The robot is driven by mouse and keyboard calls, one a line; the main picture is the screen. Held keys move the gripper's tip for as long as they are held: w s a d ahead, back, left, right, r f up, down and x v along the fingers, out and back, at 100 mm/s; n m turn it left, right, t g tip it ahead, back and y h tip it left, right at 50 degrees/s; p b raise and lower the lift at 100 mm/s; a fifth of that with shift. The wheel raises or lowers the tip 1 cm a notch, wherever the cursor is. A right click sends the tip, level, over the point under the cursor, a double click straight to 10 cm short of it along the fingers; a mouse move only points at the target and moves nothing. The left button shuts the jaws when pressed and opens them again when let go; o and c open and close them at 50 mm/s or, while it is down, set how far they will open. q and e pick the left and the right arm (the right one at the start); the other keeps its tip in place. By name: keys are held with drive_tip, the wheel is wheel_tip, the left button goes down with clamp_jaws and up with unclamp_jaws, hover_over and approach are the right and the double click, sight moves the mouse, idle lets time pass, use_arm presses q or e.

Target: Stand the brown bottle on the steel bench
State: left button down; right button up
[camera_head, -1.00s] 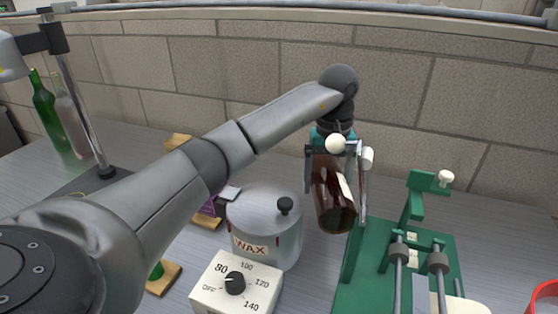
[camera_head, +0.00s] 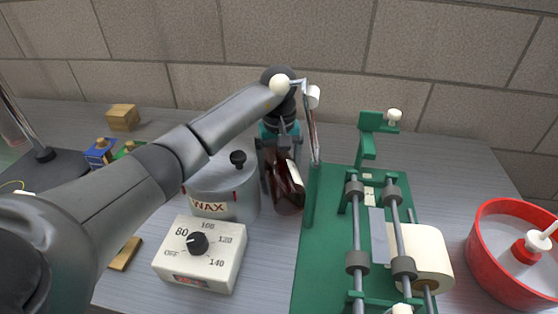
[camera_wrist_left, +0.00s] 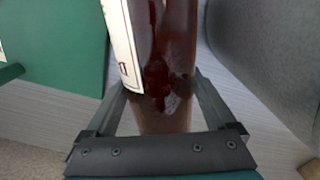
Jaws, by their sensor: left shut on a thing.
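The brown bottle (camera_head: 288,192), with a pale label, is held by my left gripper (camera_head: 281,163) between the wax pot and the green machine. In the left wrist view the bottle (camera_wrist_left: 165,60) lies between the two fingers (camera_wrist_left: 160,100), which are shut on it. In the head view it looks slightly tilted, and its upper part is hidden by the gripper. The steel bench (camera_head: 455,178) lies under it; I cannot tell whether the bottle's base touches the bench. My right gripper is not in view.
The wax pot (camera_head: 222,190) stands close left of the bottle, with a dial box (camera_head: 200,255) in front. The green machine (camera_head: 330,220) with rollers stands close on the right. A red bowl (camera_head: 490,262) is farther right. A block wall (camera_head: 320,50) rises behind.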

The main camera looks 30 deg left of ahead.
use_arm(q)
drive_tip(key=shift+c, duration=0.6)
unclamp_jaws()
drive_tip(key=shift+o, duration=0.6)
